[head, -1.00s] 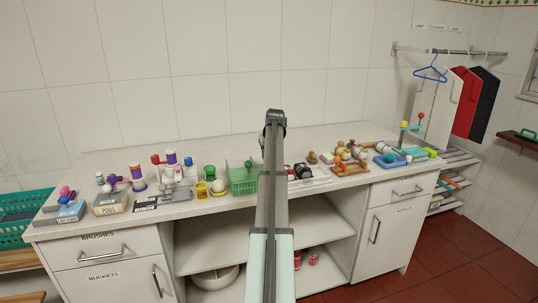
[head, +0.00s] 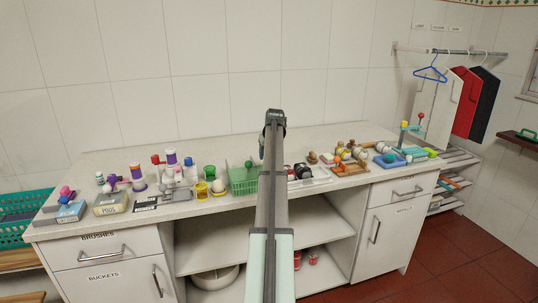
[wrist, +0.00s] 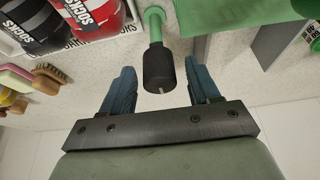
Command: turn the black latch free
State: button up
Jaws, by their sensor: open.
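The black latch (wrist: 159,68) appears in the wrist view as a black cylinder-like piece on the end of a green stem (wrist: 154,22). It lies between my gripper's two blue fingers, with a gap on each side. My gripper (wrist: 160,82) is open and holds nothing. In the head view my arm reaches over the middle of the counter and its far end stands before the wall. The latch cannot be made out there, and my arm covers part of that area.
A green basket (head: 243,180) stands just left of my arm on the counter (head: 318,134). The wrist view shows packs of socks (wrist: 97,16) at upper left, brushes (wrist: 48,76) at the left edge and a green thing (wrist: 235,12) at upper right. Many small items crowd the counter's front on both sides.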

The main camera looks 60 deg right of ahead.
jog(key=v, duration=1.4)
jog(key=shift+s+f, duration=0.1)
jog(key=shift+f, duration=0.15)
